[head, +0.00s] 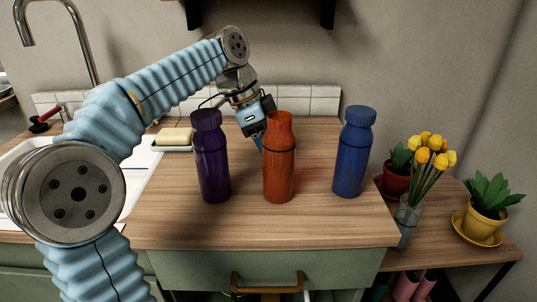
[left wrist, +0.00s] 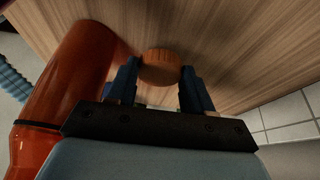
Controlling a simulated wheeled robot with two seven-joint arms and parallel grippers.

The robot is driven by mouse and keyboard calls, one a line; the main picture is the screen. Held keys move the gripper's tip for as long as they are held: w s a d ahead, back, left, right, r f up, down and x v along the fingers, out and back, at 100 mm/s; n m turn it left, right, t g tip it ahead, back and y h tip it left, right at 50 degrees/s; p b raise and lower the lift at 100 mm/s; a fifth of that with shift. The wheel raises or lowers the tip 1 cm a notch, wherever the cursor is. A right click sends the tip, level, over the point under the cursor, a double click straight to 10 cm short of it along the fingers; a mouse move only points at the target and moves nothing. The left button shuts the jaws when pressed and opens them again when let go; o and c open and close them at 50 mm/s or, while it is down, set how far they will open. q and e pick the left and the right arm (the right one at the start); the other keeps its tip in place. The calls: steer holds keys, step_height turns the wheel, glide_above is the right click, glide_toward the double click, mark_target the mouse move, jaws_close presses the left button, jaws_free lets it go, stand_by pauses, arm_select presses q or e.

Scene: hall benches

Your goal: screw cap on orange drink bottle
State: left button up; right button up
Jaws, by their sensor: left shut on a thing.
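The orange bottle (head: 280,172) stands upright on the wooden counter, with no cap on its neck. In the left wrist view the bottle (left wrist: 68,75) is at the left, beside the gripper. My left gripper (head: 261,146) is just behind the bottle, pointing down. In the left wrist view its blue fingers are shut on a ribbed orange cap (left wrist: 160,65). The cap is apart from the bottle and close to the wood; I cannot tell whether it touches it. In the head view the bottle hides the cap. My right gripper is not in view.
A capped purple bottle (head: 211,160) stands left of the orange one, and a capped blue bottle (head: 351,155) right of it. A soap dish (head: 172,147) and sink are at the left. Yellow flowers (head: 431,150) and potted plants stand at the right. The counter's front is clear.

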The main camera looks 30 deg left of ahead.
arm_select(q)
steer(key=s+a, duration=0.3)
steer(key=a, duration=0.2)
steer(key=s+a+b, duration=0.1)
steer(key=s+a, duration=0.2)
steer(key=a, duration=0.2)
steer(key=s+a, duration=0.4)
steer(key=a, duration=0.1)
steer(key=shift+r, duration=0.4)
